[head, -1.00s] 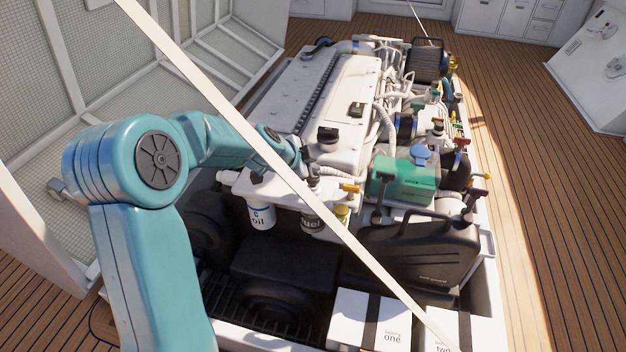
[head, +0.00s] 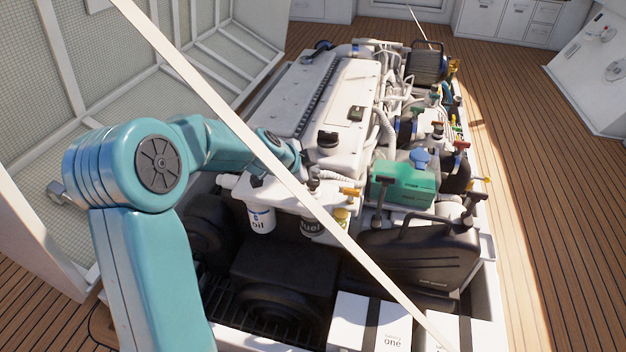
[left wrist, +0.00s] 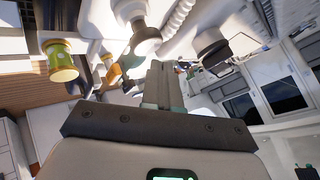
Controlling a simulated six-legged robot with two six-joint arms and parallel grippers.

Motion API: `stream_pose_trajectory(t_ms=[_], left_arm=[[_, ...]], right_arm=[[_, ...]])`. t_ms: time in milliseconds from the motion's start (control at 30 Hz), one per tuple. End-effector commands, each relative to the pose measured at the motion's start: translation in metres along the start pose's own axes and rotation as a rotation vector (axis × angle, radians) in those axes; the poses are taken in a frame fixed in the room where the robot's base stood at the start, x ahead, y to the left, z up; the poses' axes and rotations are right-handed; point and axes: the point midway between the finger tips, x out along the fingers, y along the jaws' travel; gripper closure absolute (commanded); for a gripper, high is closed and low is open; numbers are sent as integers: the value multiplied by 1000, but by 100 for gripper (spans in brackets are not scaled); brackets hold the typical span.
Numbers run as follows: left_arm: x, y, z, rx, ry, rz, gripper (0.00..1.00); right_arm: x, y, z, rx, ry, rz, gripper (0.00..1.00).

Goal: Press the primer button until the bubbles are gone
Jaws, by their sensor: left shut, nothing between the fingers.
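My left gripper shows best in the left wrist view, where its grey fingers (left wrist: 157,75) are together and empty. Their tips are close to a white round fitting with a dark top (left wrist: 146,40); I cannot tell whether they touch it. In the head view my left arm reaches over the filter bracket, and its gripper is small and partly hidden by a pale diagonal strip. Under the bracket are the fuel filter (head: 312,228) and the oil filter (head: 260,218). A dark knob (head: 313,184) stands above the fuel filter, perhaps the primer button. No bubbles can be made out. My right gripper is not visible.
A yellow-green cup (left wrist: 62,62) is beside the fingers, and a black cap (left wrist: 212,46) is on the other side. The white engine cover (head: 338,95) lies beyond the arm. A green box (head: 402,186) and black can (head: 420,255) stand right. The pale strip (head: 225,105) crosses the view.

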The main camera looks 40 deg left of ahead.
Motion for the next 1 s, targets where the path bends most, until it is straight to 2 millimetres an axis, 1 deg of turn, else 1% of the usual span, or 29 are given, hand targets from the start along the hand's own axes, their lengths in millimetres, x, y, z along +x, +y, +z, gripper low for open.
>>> stream_pose_trajectory(t_ms=[733, 1000], left_arm=[[0, 0, 0, 0, 0, 0, 100], [6, 4, 4, 0, 1, 0, 100]], right_arm=[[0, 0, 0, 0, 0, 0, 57], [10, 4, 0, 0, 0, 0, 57]])
